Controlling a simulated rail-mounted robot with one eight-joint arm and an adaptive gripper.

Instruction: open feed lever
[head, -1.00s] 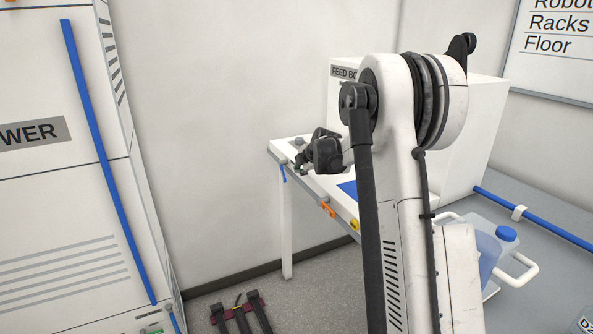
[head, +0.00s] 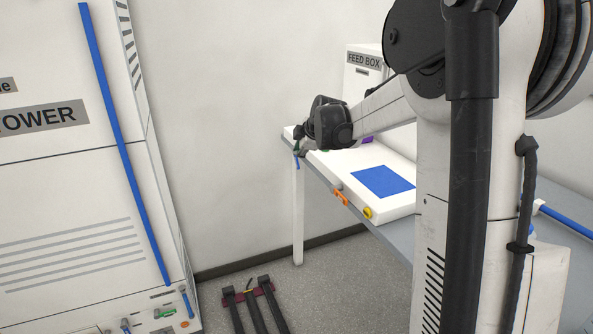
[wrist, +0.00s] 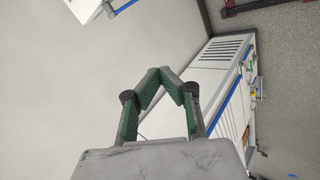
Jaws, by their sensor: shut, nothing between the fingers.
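My gripper (head: 299,140) is at the far left corner of the white bench unit in the head view, above a small blue lever (head: 297,162) hanging at that corner. The gap between them is hard to judge. In the wrist view the green-padded fingertips of my gripper (wrist: 165,75) meet with nothing between them. An orange lever (head: 340,198) and a yellow knob (head: 367,212) sit on the unit's front edge, right of the gripper. No label shows which part is the feed lever. The feed box (head: 364,72) stands behind, partly hidden by my arm.
A white tower (head: 60,180) with a long blue bar (head: 122,145) stands at left, small levers at its foot. The white unit (head: 340,160) has a blue square (head: 383,181) on top. A dark red rack (head: 262,291) lies on the floor.

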